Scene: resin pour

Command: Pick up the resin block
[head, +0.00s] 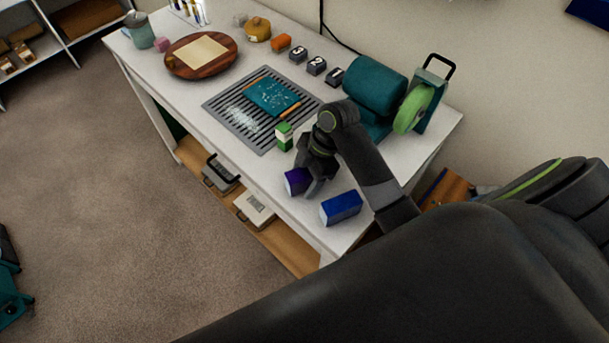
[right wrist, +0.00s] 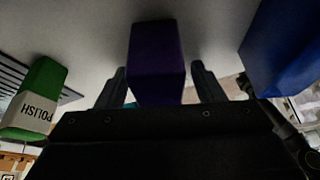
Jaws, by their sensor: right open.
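A purple block (head: 296,181) stands on the white table near its front edge; I take it for the resin block. My right gripper (head: 310,184) is at the block, with its jaws open. In the right wrist view the purple block (right wrist: 157,62) sits between the two spread fingers (right wrist: 160,86), with a visible gap on each side. A blue block (head: 341,208) stands to the right, apart from the gripper; it also shows in the right wrist view (right wrist: 283,48). My left gripper is out of view.
A green and white polish carton (head: 284,136) stands just left of the right gripper. A teal machine with a green wheel (head: 414,108) stands behind my arm. A round wooden board (head: 184,64) lies farther left.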

